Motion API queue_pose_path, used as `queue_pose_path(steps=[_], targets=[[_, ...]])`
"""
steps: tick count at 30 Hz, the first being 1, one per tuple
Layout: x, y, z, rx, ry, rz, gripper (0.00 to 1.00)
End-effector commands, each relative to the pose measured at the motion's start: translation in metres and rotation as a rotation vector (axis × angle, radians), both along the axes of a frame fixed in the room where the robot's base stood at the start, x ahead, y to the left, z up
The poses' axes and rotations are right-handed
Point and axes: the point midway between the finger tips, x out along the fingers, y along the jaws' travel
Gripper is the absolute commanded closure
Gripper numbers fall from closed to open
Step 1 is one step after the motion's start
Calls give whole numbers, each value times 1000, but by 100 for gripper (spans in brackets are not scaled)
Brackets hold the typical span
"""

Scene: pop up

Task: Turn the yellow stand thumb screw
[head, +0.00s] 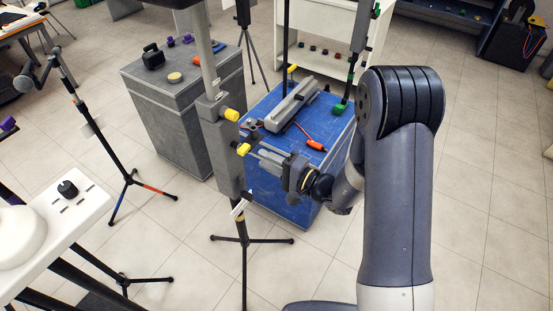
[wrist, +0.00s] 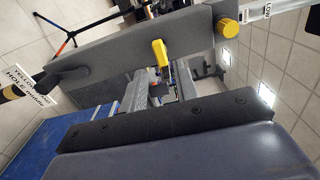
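A grey stand (head: 222,145) rises in the middle of the head view, on a dark pole with tripod feet. Two yellow screws stick out of its right side: an upper round knob (head: 232,115) and a lower thumb screw (head: 243,149). In the wrist view the grey housing (wrist: 110,55) lies slanted, with a round yellow knob (wrist: 228,27) at its right end and a flat-winged yellow thumb screw (wrist: 160,52) nearer the middle. My gripper (head: 258,152) points left at the lower screw, close to it. Its fingers look apart, with nothing clearly held; contact with the screw cannot be told.
A blue workbench (head: 275,195) behind my gripper carries a grey device (head: 291,105) and an orange-handled tool (head: 316,145). A grey cabinet (head: 170,115) stands behind left. Another tripod stand (head: 87,125) is at left. A white panel with a black knob (head: 68,188) is front left. Floor at right is clear.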

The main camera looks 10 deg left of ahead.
Motion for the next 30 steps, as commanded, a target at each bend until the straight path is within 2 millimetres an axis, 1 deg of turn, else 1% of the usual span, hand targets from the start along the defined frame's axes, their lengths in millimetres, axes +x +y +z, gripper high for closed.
queue_pose_path(steps=[1, 6, 7, 9, 12, 17, 20, 27, 30], targets=[[2, 8, 4, 0, 0, 4, 71], [10, 30, 3, 0, 1, 5, 71], [12, 33, -3, 0, -2, 4, 71], [15, 40, -4, 0, -4, 3, 71], [19, 47, -3, 0, -3, 3, 71], [22, 54, -1, 0, 0, 1, 71], [22, 53, 0, -1, 1, 1, 77], [22, 53, 0, -1, 1, 1, 97], [22, 53, 0, 8, 22, 1, 98]])
